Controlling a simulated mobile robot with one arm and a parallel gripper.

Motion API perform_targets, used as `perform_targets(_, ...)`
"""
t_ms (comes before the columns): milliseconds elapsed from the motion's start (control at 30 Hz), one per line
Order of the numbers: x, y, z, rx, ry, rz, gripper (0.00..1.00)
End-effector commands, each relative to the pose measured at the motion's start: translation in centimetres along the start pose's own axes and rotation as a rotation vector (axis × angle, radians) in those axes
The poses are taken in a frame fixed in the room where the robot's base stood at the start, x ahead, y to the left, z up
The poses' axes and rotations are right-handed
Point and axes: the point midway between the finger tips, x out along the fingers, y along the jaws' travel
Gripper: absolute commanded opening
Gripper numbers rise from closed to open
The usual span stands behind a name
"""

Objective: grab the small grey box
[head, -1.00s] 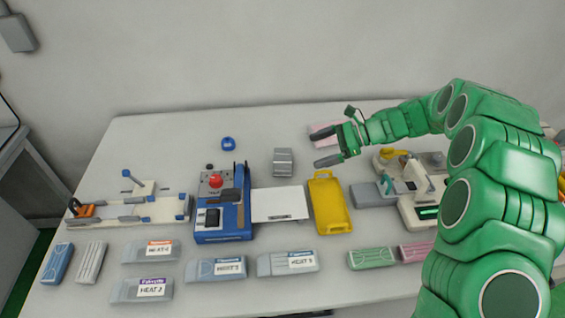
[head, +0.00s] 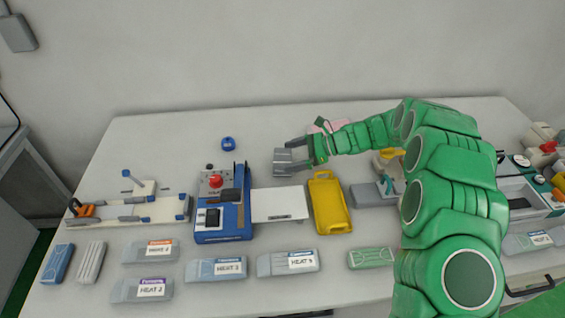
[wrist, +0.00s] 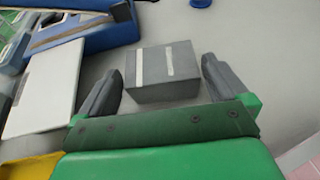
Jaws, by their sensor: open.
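The small grey box (head: 283,159) sits on the table, behind and right of the blue machine. In the wrist view the grey box (wrist: 162,74) has two pale strips on its top and lies ahead, between the lines of the two fingers. My gripper (head: 290,157) is open and reaches in from the right, with its fingers partly over the box in the head view. In the wrist view my gripper's fingers (wrist: 162,85) stand on both sides of the box's near part, with gaps visible. No contact with the box shows.
A blue machine (head: 223,226) with a red knob and a white plate (head: 278,204) stand in front of the box. A yellow tray (head: 328,205) lies to the right. A blue ring (head: 228,144) lies to the left. Grey cases line the front edge. Bare table surrounds the box.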

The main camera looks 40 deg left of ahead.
Motion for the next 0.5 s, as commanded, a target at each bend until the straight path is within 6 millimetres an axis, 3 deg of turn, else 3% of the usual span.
perform_targets(167,0.9,0.0,0.0,0.000,0.001,0.001,1.00)
perform_targets(500,5.5,0.1,0.0,0.001,-0.001,0.003,1.00)
